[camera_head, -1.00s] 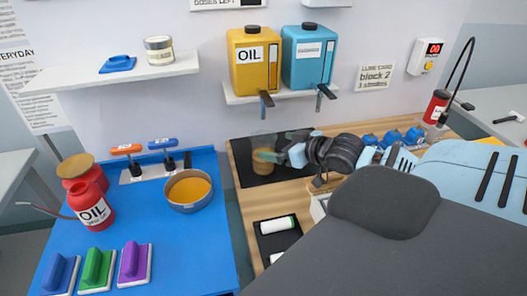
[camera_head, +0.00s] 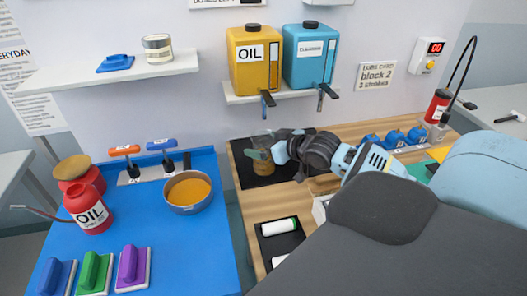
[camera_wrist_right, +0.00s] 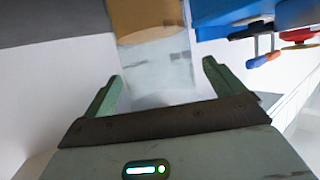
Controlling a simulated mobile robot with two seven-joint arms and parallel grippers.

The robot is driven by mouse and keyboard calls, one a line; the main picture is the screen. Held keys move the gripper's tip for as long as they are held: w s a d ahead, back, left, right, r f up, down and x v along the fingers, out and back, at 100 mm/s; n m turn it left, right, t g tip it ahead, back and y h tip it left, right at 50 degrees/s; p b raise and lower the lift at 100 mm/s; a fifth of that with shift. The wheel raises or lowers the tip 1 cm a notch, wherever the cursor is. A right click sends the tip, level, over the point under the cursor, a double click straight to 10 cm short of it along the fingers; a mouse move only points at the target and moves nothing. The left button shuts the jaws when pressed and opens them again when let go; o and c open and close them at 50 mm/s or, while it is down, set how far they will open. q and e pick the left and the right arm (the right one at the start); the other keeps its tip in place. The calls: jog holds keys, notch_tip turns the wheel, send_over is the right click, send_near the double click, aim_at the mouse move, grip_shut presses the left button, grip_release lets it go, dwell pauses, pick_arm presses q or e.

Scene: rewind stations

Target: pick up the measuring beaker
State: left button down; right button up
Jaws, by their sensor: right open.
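The measuring beaker (camera_head: 246,172) stands on a black mat at the back left of the wooden counter. It is clear, with a brown lower part. In the right wrist view the beaker (camera_wrist_right: 158,55) is at the top middle, its clear part toward me. My right gripper (camera_head: 256,150) comes from the right at the height of the beaker's upper part and partly covers it. In the wrist view its two green fingers (camera_wrist_right: 162,74) are apart, with the beaker's clear wall between and just beyond their tips. I cannot tell whether they touch it. My left gripper is out of view.
Above hang the yellow oil tank (camera_head: 252,58) and blue cleaning tank (camera_head: 308,58) with taps. A tray (camera_head: 280,240) lies in front of the mat.

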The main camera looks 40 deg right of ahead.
jog(key=shift+w+f, duration=0.1)
jog(key=shift+w, duration=0.25)
jog(key=shift+c, duration=0.4)
jog(key=c, duration=1.1)
